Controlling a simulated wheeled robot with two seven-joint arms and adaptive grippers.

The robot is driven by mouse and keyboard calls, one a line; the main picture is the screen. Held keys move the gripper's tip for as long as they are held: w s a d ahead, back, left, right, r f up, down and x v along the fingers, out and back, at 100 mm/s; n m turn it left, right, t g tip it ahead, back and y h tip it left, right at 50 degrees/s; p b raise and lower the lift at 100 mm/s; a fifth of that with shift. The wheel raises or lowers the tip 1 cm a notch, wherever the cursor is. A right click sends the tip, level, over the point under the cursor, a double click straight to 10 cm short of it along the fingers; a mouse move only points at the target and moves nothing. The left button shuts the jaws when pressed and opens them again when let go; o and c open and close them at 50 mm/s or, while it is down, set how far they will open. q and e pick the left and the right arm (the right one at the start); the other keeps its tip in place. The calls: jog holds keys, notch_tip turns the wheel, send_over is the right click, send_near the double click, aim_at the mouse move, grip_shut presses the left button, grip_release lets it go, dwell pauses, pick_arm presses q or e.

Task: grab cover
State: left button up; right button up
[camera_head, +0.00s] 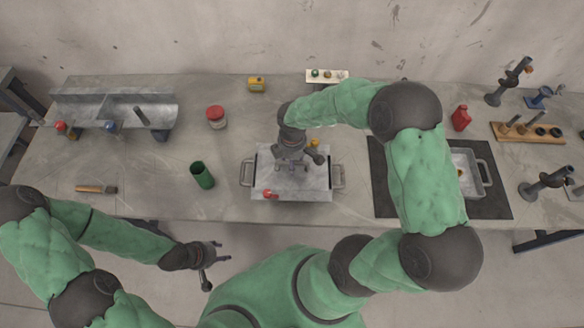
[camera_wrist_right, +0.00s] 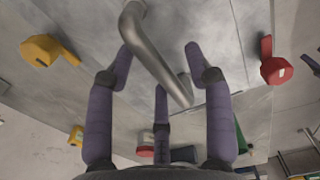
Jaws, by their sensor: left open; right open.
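The cover is a flat grey plate (camera_head: 310,185) on the metal box with side handles, at the middle of the bench. A bent metal bar, seemingly its handle (camera_wrist_right: 155,55), rises between my right gripper's fingers in the right wrist view. My right gripper (camera_head: 291,164) is over the cover from above, open, with its three fingers spread around the bar; I cannot tell whether any finger touches it. It partly hides the cover in the head view. My left gripper (camera_head: 208,262) is open and empty, in front of the bench edge.
Small red (camera_head: 270,194) and yellow (camera_head: 315,143) pieces sit at the plate's edges. A green cup (camera_head: 202,175), a red-lidded jar (camera_head: 216,117) and a brush (camera_head: 96,188) stand or lie to the left. A second metal tray (camera_head: 484,172) sits on a dark mat to the right.

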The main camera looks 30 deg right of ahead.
jog(key=shift+f, duration=0.1)
grip_shut()
dwell(0.3)
